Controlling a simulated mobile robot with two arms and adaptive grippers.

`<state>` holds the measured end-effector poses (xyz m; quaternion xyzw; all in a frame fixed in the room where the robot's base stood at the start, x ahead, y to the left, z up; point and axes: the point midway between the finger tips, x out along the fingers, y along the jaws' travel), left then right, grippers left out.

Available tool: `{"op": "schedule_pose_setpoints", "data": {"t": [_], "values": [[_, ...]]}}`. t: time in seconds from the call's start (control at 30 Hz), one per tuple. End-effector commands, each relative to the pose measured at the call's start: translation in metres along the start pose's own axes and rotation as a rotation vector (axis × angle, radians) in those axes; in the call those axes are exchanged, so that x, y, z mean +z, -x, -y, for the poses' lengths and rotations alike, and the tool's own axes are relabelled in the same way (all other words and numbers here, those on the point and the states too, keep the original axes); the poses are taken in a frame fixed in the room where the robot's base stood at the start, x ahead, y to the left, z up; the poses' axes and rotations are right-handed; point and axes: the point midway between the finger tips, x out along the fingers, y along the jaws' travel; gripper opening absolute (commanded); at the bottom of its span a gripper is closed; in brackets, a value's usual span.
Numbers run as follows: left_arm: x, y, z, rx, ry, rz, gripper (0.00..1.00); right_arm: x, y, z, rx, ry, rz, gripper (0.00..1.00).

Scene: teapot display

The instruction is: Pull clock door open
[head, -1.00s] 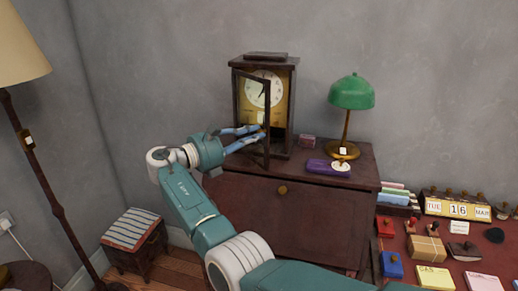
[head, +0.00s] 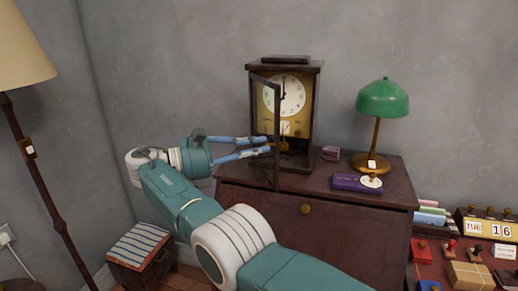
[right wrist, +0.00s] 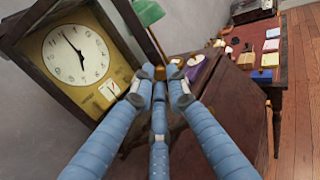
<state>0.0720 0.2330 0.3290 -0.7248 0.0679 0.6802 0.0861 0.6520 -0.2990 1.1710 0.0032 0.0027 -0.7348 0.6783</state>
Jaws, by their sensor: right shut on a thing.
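The dark wooden clock (head: 317,112) stands on the brown cabinet. It has a white dial (head: 292,95) and a gold inner panel. Its framed door (head: 277,105) is partly open, with its free edge swung out towards me. My right gripper (head: 269,144) reaches in from the left, its blue fingers shut at the door's free edge. In the right wrist view the fingertips (right wrist: 160,88) close around a small brass knob (right wrist: 160,73) by the door frame (right wrist: 138,28). The fingers partly hide the knob. My left gripper is out of view.
A floor lamp (head: 40,170) stands at the left. A striped stool (head: 140,246) is on the floor below my arm.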

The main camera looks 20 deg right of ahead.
Motion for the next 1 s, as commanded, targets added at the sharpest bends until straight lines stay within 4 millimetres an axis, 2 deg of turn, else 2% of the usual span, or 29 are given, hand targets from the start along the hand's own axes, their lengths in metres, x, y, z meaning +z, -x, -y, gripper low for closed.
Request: {"op": "schedule_pose_setpoints", "data": {"t": [0.27, 0.3, 0.37, 0.57, 0.67, 0.73, 0.87, 1.0], "values": [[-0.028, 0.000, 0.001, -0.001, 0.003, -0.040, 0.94, 0.002, 0.008, 0.004, -0.001, -0.002, 0.010, 0.00], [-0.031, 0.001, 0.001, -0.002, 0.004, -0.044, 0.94, 0.002, 0.009, 0.004, -0.001, -0.002, 0.011, 0.21], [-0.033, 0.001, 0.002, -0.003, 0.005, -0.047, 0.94, 0.002, 0.009, 0.004, 0.000, -0.002, 0.012, 0.33], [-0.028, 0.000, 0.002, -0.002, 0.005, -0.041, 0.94, 0.002, 0.010, 0.004, 0.001, -0.001, 0.012, 0.33], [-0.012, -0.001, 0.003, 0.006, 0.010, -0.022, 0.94, 0.003, 0.010, 0.004, 0.001, -0.002, 0.011, 0.33], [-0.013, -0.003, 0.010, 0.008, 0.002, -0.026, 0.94, 0.006, 0.009, 0.004, 0.001, -0.002, 0.011, 0.33], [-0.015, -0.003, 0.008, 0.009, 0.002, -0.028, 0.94, 0.024, 0.008, 0.004, 0.000, -0.008, 0.010, 0.33], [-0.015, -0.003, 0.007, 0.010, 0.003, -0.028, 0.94, 0.053, 0.007, 0.004, 0.000, -0.008, 0.009, 0.33]]}}
